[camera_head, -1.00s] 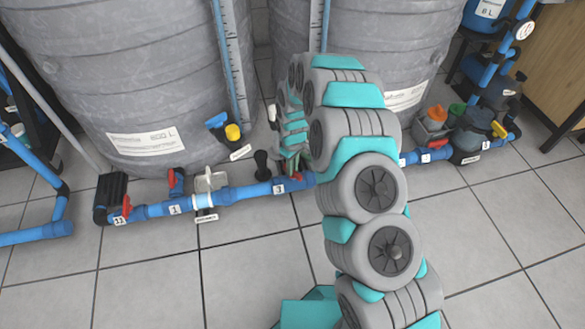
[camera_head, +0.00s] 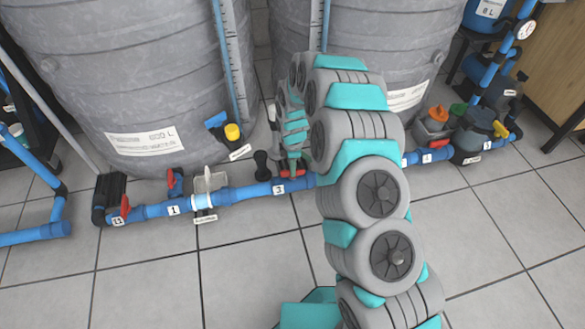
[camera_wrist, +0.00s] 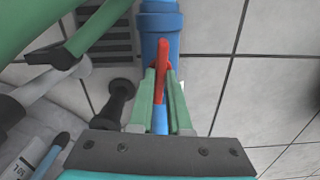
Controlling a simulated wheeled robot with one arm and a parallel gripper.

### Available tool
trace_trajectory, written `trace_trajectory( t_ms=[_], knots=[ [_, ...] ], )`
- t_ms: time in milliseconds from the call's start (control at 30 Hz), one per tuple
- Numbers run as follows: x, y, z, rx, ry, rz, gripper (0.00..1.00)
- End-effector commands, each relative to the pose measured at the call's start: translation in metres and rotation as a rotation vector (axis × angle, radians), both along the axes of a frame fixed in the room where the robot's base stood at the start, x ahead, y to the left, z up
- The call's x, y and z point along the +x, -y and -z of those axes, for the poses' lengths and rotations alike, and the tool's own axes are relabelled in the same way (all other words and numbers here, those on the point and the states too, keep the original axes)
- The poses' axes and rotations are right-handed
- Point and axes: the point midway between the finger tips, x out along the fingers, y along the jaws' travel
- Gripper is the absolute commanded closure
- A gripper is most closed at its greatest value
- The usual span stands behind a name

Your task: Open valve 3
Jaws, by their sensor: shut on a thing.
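Valve 3 has a red handle (camera_wrist: 163,55) on the blue pipe, next to the label 3 (camera_head: 279,188) in the head view. In the wrist view my gripper (camera_wrist: 163,85) is shut on the red handle, with one green finger on each side of it. The handle's tip sticks out past the fingers and lies roughly in line with the pipe (camera_wrist: 160,22). In the head view my gripper (camera_head: 290,172) is small beside the pipe, and my arm hides the pipe just right of it.
Two large grey tanks (camera_head: 110,70) stand behind the pipe. A black knob-ended fitting (camera_head: 262,165) stands just left of my gripper, and also shows in the wrist view (camera_wrist: 120,92). Other red valve handles (camera_head: 126,206) sit at the left. The tiled floor in front is clear.

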Motion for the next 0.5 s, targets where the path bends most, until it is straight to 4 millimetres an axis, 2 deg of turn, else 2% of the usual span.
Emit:
trace_trajectory(
  t_ms=[200, 500],
  knots=[
    [-0.0012, 0.0008, 0.0006, -0.002, -0.004, -0.086, 1.00],
    [-0.0011, 0.0009, 0.0004, -0.002, -0.004, -0.125, 1.00]
  ],
)
